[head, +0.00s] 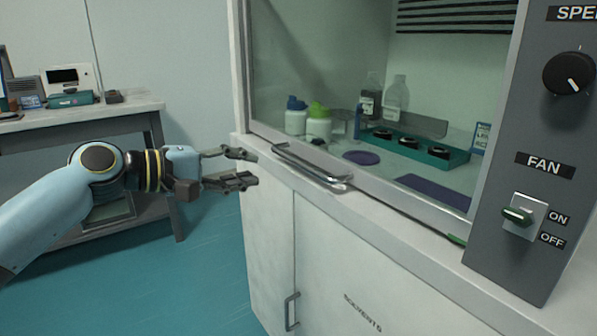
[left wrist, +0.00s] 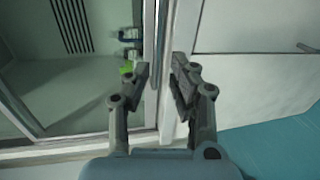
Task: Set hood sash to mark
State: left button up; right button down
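The hood sash (head: 300,70) is a clear pane in a pale frame. Its lower edge is low, close to the front sill. A metal bar handle (head: 312,166) runs along that edge; a vertical bar between the fingertips in the left wrist view (left wrist: 158,45) looks like it. My left gripper (head: 246,168) is open and empty, just left of the handle's near-left end, with its fingers pointing at it. It also shows open in the left wrist view (left wrist: 160,76). A small green strip (head: 457,240) lies by the sash's lower right corner; I cannot tell whether it is the mark.
A grey panel (head: 490,240) with a dial and a FAN switch (head: 518,216) stands at the right. Bottles (head: 318,125) and a green tray (head: 410,150) are inside the hood. White cabinet doors (head: 350,270) are below. A bench (head: 90,120) stands at the back left.

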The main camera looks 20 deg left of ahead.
aim_at(297, 164)
pick_arm(q)
jog(key=x, duration=0.3)
jog(key=b+x, duration=0.1)
jog(key=x, duration=0.6)
jog(key=shift+w, duration=0.6)
grip_shut()
